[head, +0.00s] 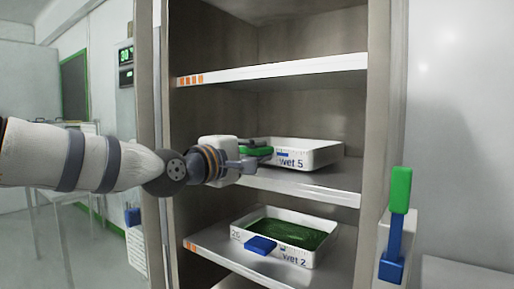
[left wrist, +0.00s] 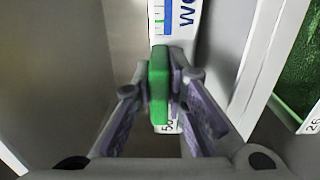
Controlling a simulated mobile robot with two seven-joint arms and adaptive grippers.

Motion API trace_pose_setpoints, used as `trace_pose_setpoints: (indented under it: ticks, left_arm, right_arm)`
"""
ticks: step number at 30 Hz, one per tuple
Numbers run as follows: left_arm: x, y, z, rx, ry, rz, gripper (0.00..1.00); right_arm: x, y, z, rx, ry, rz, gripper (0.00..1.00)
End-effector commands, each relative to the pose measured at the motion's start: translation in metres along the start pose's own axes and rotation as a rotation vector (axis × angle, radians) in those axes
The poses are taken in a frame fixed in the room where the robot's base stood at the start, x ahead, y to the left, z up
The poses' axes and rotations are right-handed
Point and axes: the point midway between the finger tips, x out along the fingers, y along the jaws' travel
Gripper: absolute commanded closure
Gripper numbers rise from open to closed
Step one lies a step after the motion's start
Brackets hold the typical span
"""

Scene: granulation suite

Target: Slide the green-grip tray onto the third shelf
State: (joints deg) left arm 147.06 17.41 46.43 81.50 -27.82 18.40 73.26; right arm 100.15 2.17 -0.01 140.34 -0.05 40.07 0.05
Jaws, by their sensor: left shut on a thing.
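A white tray marked "wet 5" (head: 318,158) is at the middle shelf (head: 305,188) of the tall cabinet, its green grip (head: 256,151) at its left front. My left gripper (head: 248,160) comes in from the left and is shut on that grip. In the left wrist view the green grip (left wrist: 159,88) stands between the two fingers, with the tray's white wall (left wrist: 174,75) beyond it. The tray looks level; whether it rests fully on the shelf is hard to tell. The shelf's left end is hidden behind my gripper. My right gripper is not in view.
The upper shelf (head: 290,69), with orange marks, is empty. On the lower shelf (head: 205,240) a white tray marked "wet 2" (head: 308,258) holds green material and has a blue grip (head: 260,245). A green-and-blue upright object (head: 398,215) stands right of the cabinet.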

Motion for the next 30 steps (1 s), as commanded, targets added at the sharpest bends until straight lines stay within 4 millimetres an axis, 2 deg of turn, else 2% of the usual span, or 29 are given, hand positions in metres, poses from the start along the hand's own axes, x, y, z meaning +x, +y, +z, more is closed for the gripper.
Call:
trace_pose_setpoints:
  ticks: [8, 9, 12, 24, 26, 30]
  left_arm:
    - [0.000, 0.001, 0.001, 0.002, 0.000, 0.005, 1.00]
    - [0.000, 0.001, 0.001, 0.002, 0.000, 0.005, 0.85]
    - [0.000, 0.001, 0.001, 0.002, 0.000, 0.004, 0.64]
    - [-0.002, -0.002, 0.001, 0.000, -0.001, -0.003, 0.64]
    - [-0.009, -0.002, 0.000, 0.000, -0.001, -0.002, 0.64]
    - [-0.042, -0.001, 0.000, -0.001, -0.001, -0.001, 0.64]
  right_arm:
    - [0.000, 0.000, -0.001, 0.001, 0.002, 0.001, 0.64]
    - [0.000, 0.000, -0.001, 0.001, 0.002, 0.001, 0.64]
    - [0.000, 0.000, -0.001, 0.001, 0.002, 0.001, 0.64]
    - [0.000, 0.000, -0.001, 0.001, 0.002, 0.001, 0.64]
    - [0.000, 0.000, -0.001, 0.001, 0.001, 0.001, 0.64]
    - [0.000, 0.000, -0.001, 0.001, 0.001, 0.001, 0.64]
